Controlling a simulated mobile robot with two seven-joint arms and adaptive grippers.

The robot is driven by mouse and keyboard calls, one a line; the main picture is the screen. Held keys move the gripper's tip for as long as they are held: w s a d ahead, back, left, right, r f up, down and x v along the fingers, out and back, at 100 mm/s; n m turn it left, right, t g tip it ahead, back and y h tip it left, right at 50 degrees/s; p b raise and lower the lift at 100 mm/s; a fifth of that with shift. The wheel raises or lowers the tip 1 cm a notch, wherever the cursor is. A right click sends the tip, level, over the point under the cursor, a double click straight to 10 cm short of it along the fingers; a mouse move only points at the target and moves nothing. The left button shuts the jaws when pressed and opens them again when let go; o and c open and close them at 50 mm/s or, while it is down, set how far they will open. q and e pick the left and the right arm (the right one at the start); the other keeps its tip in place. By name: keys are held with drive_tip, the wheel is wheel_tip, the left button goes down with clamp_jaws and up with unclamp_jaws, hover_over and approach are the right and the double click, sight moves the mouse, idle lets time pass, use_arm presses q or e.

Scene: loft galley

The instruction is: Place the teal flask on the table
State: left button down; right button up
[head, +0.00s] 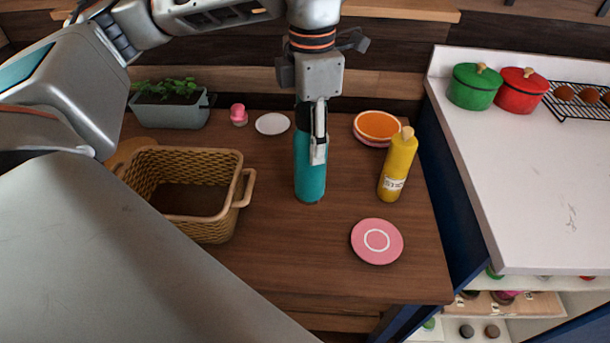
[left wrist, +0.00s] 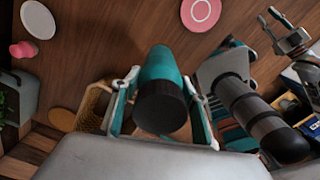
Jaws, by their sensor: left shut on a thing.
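The teal flask (head: 310,178) is upright over the middle of the wooden table (head: 285,245), between the basket and the yellow bottle. My left gripper (head: 318,150) is shut on its upper part from above. In the left wrist view the flask (left wrist: 162,68) shows its dark end towards the camera, with one finger on each side. I cannot tell whether its base touches the table. My right gripper (left wrist: 274,22) seems to show small at the upper right of the left wrist view, empty-looking; its jaw state is unclear. It is not in the head view.
A wicker basket (head: 245,190) stands left, a yellow bottle (head: 398,168) and orange bowl (head: 378,124) right. A pink plate (head: 377,242) lies front right, a white plate (head: 272,123) behind. A planter (head: 170,110) and pink item (head: 238,115) are back left. Front-middle table is clear.

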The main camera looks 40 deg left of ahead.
sight(310, 184)
use_arm(q)
wheel_tip(310, 184, down, 12)
drive_tip(key=shift+r+b, duration=0.15)
drive_tip(key=shift+b, duration=0.3)
drive_tip(key=shift+f, duration=0.45)
drive_tip(key=c, duration=1.6)
unclamp_jaws()
drive_tip(key=shift+f, duration=0.15)
drive_tip(key=o, duration=0.4)
drive_tip(key=shift+o, duration=0.2)
